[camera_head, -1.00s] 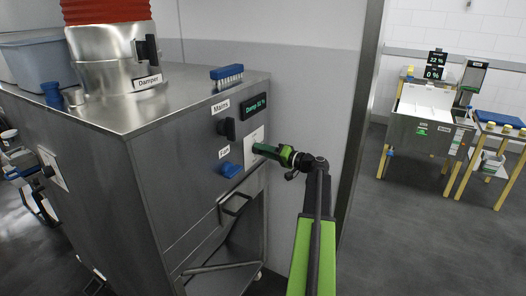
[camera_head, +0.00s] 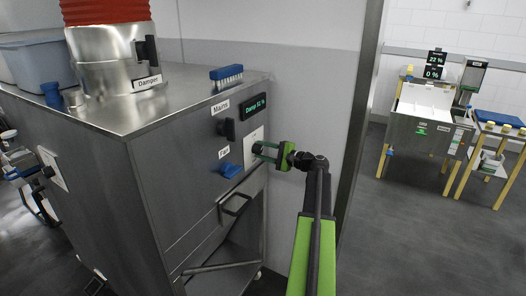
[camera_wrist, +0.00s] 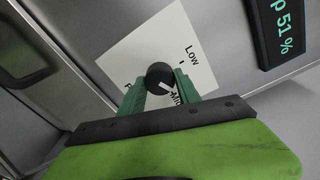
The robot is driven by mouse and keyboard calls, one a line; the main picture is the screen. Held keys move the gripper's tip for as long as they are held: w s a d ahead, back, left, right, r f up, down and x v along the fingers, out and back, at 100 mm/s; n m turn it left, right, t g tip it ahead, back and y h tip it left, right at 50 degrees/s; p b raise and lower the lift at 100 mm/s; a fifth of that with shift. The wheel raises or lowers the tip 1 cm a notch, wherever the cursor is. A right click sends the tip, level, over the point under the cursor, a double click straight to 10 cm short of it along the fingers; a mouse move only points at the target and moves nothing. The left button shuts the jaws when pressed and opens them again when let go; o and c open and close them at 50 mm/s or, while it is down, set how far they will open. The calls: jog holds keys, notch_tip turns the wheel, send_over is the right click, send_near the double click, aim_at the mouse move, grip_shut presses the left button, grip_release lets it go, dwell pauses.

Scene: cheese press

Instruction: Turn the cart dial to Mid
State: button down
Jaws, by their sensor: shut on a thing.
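The cart dial (camera_wrist: 158,73) is a small round black knob on a white label plate in the wrist view. The plate (camera_wrist: 134,50) reads "Low" near its right corner. A word that looks like "Mid" sits just below the knob, partly hidden. The knob's white pointer line slants toward that word; I cannot tell whether it lines up exactly. My gripper (camera_wrist: 161,88) has its two green fingers on either side of the knob and is shut on it. In the head view my gripper (camera_head: 259,151) reaches the plate on the cart's front, and the knob is hidden there.
The steel cart (camera_head: 185,178) carries a black Mains switch (camera_head: 225,129), a blue Fan knob (camera_head: 231,170), a handle (camera_head: 235,205) and a damp display (camera_head: 255,105) close to my gripper. A blue brush (camera_head: 227,74) lies on top. Open floor lies to the right.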

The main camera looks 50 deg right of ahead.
jog(key=m, duration=0.4)
jog(key=shift+m, duration=0.3)
dwell(0.3)
jog(key=c, duration=0.9)
grip_release()
jog(key=shift+o, duration=0.2)
jog(key=shift+s, duration=0.1)
jog(key=v, duration=1.7)
jog(key=shift+d, duration=0.2)
jog(key=shift+r, duration=0.1)
